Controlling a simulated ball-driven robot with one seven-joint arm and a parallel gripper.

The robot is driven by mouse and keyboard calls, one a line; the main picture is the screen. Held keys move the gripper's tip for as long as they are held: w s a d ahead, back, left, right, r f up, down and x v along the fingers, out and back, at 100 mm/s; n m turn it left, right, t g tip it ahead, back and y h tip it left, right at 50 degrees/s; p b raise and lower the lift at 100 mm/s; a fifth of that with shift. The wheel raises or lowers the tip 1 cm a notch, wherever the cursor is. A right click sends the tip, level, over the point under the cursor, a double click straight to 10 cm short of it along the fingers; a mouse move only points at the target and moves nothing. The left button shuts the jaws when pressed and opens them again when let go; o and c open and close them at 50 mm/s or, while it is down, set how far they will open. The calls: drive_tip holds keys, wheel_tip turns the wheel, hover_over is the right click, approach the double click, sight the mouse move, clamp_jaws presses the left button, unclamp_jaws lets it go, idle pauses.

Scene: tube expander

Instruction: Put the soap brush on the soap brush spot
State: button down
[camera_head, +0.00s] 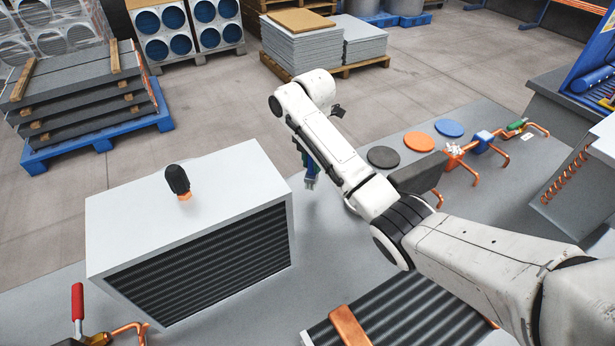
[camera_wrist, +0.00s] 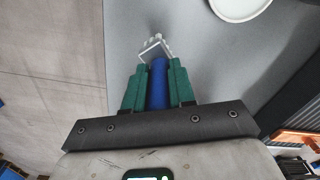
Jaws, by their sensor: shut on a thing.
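My gripper (camera_wrist: 157,72) is shut on a blue handle with a pale, bent wire-like end, which I take to be the soap brush (camera_wrist: 158,85). The green fingers press on both sides of it, and the wire end sticks out past the fingertips over the grey tabletop. In the head view my gripper (camera_head: 309,178) points down above the table, left of the discs. Flat round spots lie on the table: black (camera_head: 383,156), orange (camera_head: 419,141) and blue (camera_head: 449,128). A white disc (camera_wrist: 238,4) shows at the wrist view's top edge. I cannot tell which is the soap brush spot.
A large white finned box (camera_head: 190,230) stands left, with a black-topped object (camera_head: 177,180) on it. Copper pipes (camera_head: 463,165) and a blue block (camera_head: 484,141) stand right of the discs. A red-handled tool (camera_head: 78,310) is at front left.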

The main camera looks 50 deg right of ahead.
sight(308, 171)
drive_tip(key=shift+w+a+f, duration=0.15)
drive_tip(key=shift+w+f, duration=0.5)
drive_tip(key=shift+w, duration=0.05)
drive_tip(key=shift+w+f, duration=0.1)
drive_tip(key=shift+f, duration=1.6)
drive_tip(key=shift+f, duration=0.15)
drive_tip(key=c, duration=0.9)
unclamp_jaws()
drive_tip(key=shift+c, duration=0.2)
wheel_tip(308, 171, up, 12)
drive_tip(key=p, duration=0.2)
drive_tip(key=shift+r, duration=0.2)
